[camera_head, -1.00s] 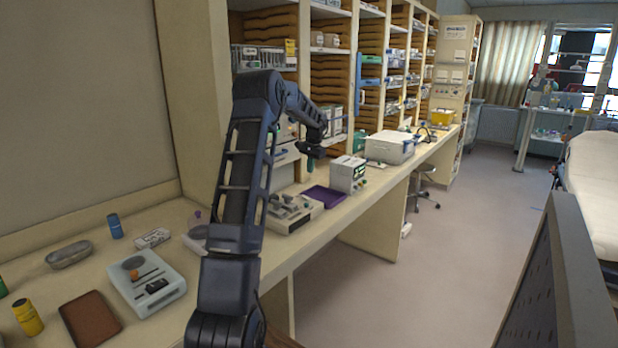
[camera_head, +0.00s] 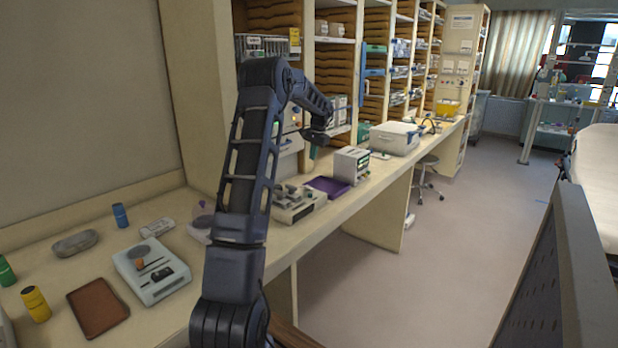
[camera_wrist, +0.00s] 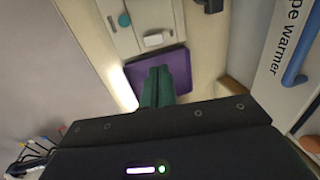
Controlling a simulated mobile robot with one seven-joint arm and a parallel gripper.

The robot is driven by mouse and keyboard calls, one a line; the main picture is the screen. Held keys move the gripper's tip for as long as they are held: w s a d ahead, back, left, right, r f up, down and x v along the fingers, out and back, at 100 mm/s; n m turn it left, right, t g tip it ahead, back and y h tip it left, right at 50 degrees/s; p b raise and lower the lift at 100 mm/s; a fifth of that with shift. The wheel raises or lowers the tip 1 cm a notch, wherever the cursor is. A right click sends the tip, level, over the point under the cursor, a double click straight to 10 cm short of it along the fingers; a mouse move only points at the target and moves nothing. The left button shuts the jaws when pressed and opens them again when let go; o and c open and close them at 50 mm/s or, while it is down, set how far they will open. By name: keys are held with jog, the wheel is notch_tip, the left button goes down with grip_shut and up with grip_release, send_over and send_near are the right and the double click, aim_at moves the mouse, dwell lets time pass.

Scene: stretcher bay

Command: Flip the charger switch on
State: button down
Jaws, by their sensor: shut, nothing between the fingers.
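My gripper (camera_head: 314,152) hangs above the counter in the head view, with its green fingers shut and empty. In the wrist view the shut fingers (camera_wrist: 158,86) point at a purple tray (camera_wrist: 184,68). The fingers are apart from both. In the head view a beige device with dark blocks (camera_head: 294,205) and a white box with a display (camera_head: 352,166) flank the tray. I cannot tell which is the charger; no charger label is readable.
A white unit with an orange knob (camera_head: 152,274), a brown pad (camera_head: 97,308) and small bottles stand on the near counter. A cabinet lettered "pe warmer" with a blue handle (camera_wrist: 299,62) is at the wrist view's right. Open floor lies right of the counter.

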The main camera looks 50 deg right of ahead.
aim_at(310, 187)
jog(key=x, duration=1.4)
jog(key=shift+w, duration=0.1)
jog(key=shift+f+g, duration=0.25)
jog(key=shift+g, duration=0.15)
jog(key=shift+s, duration=0.85)
jog(key=shift+r, duration=0.15)
notch_tip(310, 187, up, 14)
jog(key=s, duration=0.2)
jog(key=shift+s+f, duration=0.2)
jog(key=shift+s, duration=0.1)
